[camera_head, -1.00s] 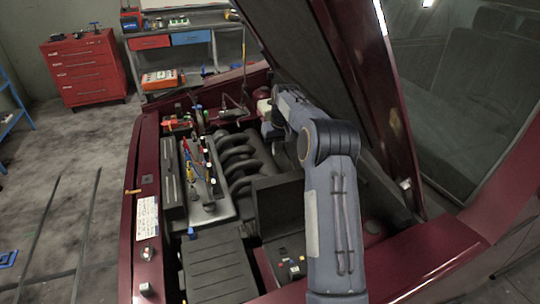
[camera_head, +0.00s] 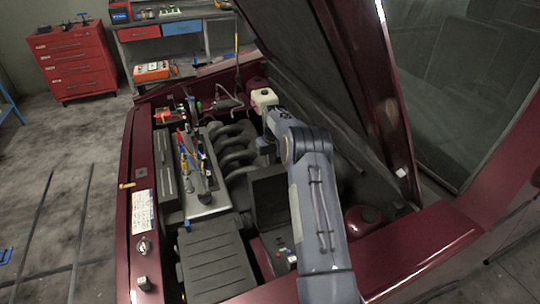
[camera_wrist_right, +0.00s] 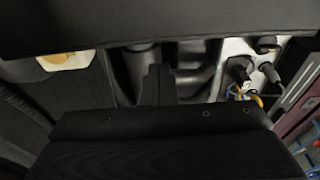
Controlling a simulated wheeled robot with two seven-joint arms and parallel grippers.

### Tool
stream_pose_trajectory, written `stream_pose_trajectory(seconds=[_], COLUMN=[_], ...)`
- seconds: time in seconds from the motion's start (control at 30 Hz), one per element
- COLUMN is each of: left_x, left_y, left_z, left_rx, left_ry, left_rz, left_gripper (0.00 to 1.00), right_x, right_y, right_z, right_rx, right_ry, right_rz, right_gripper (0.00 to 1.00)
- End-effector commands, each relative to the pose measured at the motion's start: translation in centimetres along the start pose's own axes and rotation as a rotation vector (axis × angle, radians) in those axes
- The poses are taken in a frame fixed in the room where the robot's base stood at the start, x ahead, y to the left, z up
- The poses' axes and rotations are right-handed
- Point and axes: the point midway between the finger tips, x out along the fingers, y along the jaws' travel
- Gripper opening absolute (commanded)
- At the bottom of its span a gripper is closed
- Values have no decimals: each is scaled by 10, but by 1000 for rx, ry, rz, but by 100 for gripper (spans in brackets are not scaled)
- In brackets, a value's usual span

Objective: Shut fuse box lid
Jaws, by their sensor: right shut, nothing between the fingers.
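My left gripper is not in view.
The raised hood (camera_head: 330,90) slopes over the bay's right side. The white reservoir (camera_head: 264,99) stands close by the gripper. The engine (camera_head: 205,175) with leads lies to the left, a ribbed black cover (camera_head: 215,268) left of the fuse box, and the fender (camera_head: 420,245) at the near right.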

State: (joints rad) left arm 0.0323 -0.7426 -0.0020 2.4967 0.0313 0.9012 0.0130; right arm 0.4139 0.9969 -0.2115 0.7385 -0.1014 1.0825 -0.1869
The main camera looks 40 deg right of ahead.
Motion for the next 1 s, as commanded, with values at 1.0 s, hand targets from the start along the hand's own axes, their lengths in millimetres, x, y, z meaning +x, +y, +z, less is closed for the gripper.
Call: stream_pose_trajectory(seconds=[1.0], left_x=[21], left_y=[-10], left_z=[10], left_rx=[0], left_ry=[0], left_rz=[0], left_gripper=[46], right_x=[-12], right_y=[0], right_z=[24], right_rx=[0], right_ry=[51], right_rz=[-1], right_gripper=[0])
